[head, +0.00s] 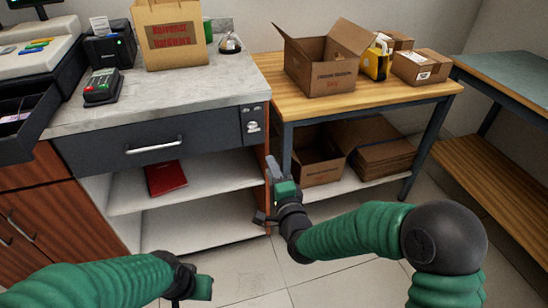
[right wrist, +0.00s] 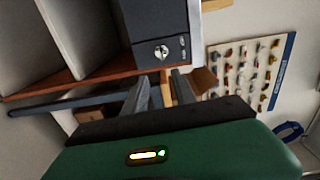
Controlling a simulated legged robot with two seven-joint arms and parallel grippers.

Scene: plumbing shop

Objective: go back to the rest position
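My right gripper (head: 266,192) is in front of the gap between the counter and the wooden table, below the counter top. Its fingers are spread and hold nothing. In the right wrist view its two fingers (right wrist: 163,92) stand apart with an empty gap between them. My left gripper (head: 200,290) is at the bottom edge of the head view, low over the floor. Its fingers cannot be made out clearly, and no object shows at it.
The counter (head: 190,93) carries a paper bag (head: 170,36) and a card terminal (head: 102,86). An open drawer (head: 22,125) juts out at left. A red book (head: 165,178) lies on the shelf. The wooden table (head: 385,93) holds an open box (head: 322,62). Tiled floor (head: 250,280) is clear.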

